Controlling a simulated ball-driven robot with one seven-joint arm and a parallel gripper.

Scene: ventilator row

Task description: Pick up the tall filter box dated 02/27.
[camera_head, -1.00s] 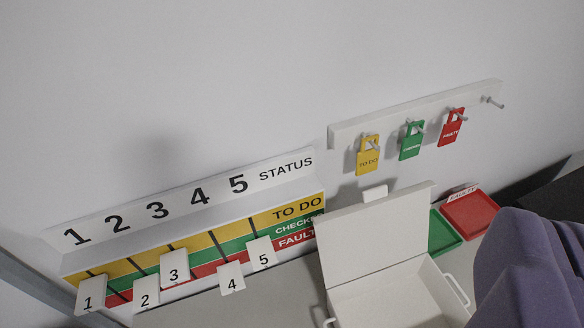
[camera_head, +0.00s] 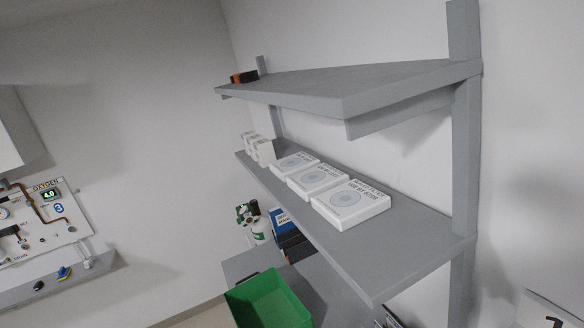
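Several small upright white boxes (camera_head: 262,151) stand close together at the far left end of the grey middle shelf (camera_head: 395,248). They may be the tall filter boxes, but they are too small for any date to be read, so I cannot tell which one is dated 02/27. Three flat white boxes with a round grey print (camera_head: 350,203) lie in a row on the same shelf, nearer to me. Their small print cannot be made out as a date. My gripper is out of the picture.
An upper grey shelf (camera_head: 330,85) overhangs, with a small dark and orange item (camera_head: 243,76) at its far end. A grey post (camera_head: 465,150) stands at right. Below are a green bin (camera_head: 268,300) and blue binder (camera_head: 281,222). An oxygen panel (camera_head: 45,218) hangs left.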

